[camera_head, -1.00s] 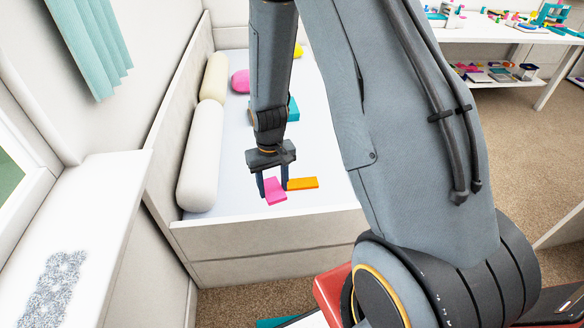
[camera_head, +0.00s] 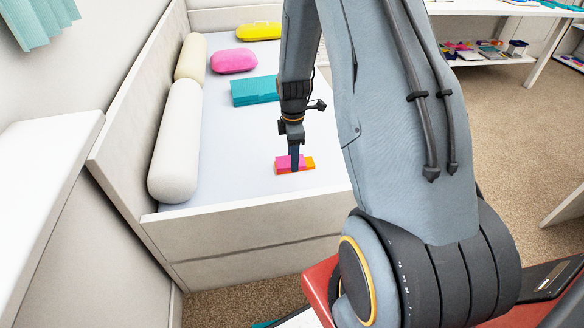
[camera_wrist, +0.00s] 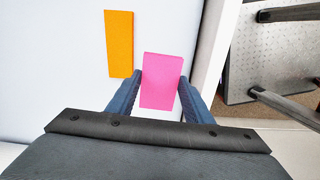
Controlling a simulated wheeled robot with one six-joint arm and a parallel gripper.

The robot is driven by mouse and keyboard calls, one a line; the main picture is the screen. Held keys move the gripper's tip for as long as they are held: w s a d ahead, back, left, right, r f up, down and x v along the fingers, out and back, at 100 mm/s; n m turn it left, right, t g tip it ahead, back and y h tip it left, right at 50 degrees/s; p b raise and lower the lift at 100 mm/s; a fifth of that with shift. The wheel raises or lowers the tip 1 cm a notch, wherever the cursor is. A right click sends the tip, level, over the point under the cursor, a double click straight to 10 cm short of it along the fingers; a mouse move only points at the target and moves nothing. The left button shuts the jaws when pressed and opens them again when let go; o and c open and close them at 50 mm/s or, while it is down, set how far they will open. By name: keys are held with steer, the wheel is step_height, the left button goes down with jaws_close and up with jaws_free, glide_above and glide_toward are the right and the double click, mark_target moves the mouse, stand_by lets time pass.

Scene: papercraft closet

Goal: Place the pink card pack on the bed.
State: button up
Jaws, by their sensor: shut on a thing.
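The pink card pack (camera_wrist: 162,80) is between the two fingers of my gripper (camera_wrist: 162,92) in the wrist view, and the fingers are shut on it. In the head view the pink card pack (camera_head: 284,163) is over the bed's white mattress (camera_head: 240,150), near its front end. My gripper (camera_head: 295,165) points down there and partly hides the pack. I cannot tell whether the pack touches the mattress. The bed (camera_head: 250,215) has a pale frame with a raised front board.
An orange pack (camera_wrist: 119,43) lies on the mattress just beside the pink one, also in the head view (camera_head: 309,164). A teal box (camera_head: 255,91), a pink cushion (camera_head: 234,61), a yellow item (camera_head: 260,31) and two cream bolsters (camera_head: 175,140) are on the bed. The mattress's middle is clear.

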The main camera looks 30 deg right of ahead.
mark_target(294, 185)
steer(key=shift+w+d+f, duration=0.15)
steer(key=shift+d+f, duration=0.15)
steer(key=shift+f, duration=0.1)
steer(key=shift+n, duration=0.3)
step_height(294, 185, down, 10)
steer(key=shift+r, duration=0.1)
steer(key=o, duration=1)
steer(key=shift+o, duration=0.2)
